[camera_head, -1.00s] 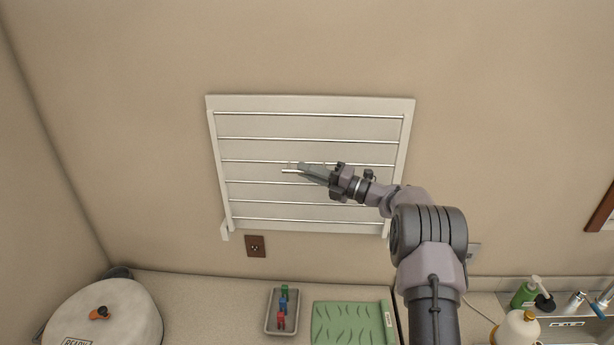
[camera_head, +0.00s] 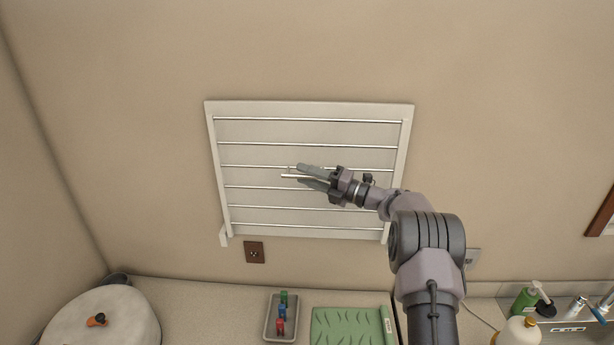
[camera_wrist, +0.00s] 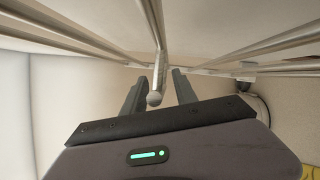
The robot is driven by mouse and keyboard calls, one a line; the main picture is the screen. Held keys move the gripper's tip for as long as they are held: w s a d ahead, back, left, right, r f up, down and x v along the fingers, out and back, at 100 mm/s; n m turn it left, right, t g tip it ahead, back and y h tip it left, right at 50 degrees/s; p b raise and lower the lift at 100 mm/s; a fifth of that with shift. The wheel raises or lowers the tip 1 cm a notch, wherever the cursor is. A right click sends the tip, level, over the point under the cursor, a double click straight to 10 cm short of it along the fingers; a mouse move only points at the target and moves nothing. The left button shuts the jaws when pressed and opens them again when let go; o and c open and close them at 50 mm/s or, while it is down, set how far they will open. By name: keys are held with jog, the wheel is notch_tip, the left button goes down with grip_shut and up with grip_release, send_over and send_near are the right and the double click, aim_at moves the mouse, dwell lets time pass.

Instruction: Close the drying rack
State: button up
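The drying rack (camera_head: 310,109) is a white frame with several thin metal rods on the wall. It looks nearly flat against the wall; a small gap is hard to judge. A short metal peg (camera_head: 288,176) sticks out from the middle of the rack. In the wrist view the peg (camera_wrist: 156,98) has a rounded end. My gripper (camera_head: 301,174) is at the rack's middle, its fingers apart on either side of the peg. The wrist view shows space between the peg and both fingers (camera_wrist: 157,82).
A counter (camera_head: 200,305) runs below the rack. It holds a round white appliance (camera_head: 105,315), a grey tray (camera_head: 269,328) with small coloured items, a green mat (camera_head: 350,328) and bottles (camera_head: 522,300) by a sink at right. A brown outlet (camera_head: 254,252) is under the rack.

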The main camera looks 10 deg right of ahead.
jog(key=b+v, duration=0.4)
jog(key=v, duration=1.3)
jog(key=shift+d+b, duration=0.2)
jog(key=shift+b, duration=0.2)
jog(key=shift+s+f, duration=0.1)
jog(key=shift+f, duration=0.05)
